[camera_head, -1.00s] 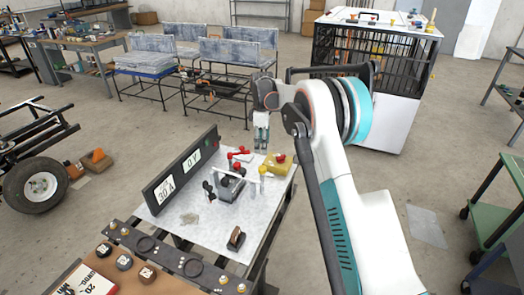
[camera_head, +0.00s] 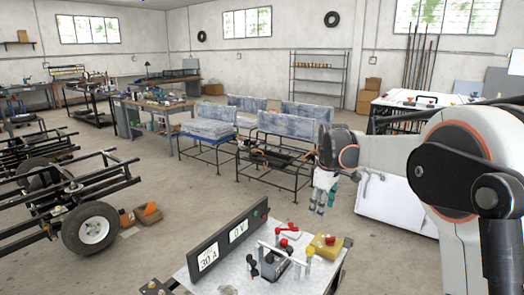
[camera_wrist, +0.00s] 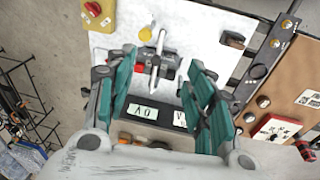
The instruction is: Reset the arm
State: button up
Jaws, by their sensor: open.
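My gripper (camera_head: 322,202) hangs fingers-down in the head view, above and behind the light-topped worktable (camera_head: 212,284). It is open and empty. In the wrist view its two teal-padded fingers (camera_wrist: 163,75) stand wide apart, with the tabletop well below them. My arm comes in from the right of the head view. A grey device with a lever (camera_head: 272,262) sits on the table, and it shows between the fingers in the wrist view (camera_wrist: 154,62).
A dark meter panel (camera_head: 222,246) reading 30 A and 0 V stands on the table's left side. A yellow box with a red button (camera_head: 325,246) is at its far right. Open floor (camera_head: 180,215) lies left of the table.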

jog(key=s+r+m+t, duration=0.1)
jog(key=s+r+m, duration=0.25)
jog(key=s, duration=0.65)
jog(key=s+r+m+t, duration=0.2)
jog(key=s+r, duration=0.3)
jog(key=s, duration=0.5)
jog(key=s+f+m+t, duration=0.1)
jog(key=s+f+m, duration=0.1)
jog(key=s, duration=0.7)
jog(key=s+f+m+t, duration=0.1)
jog(key=s+f+m, duration=0.2)
jog(key=s, duration=0.6)
notch_tip(320, 180, down, 2)
jog(key=shift+f, duration=0.1)
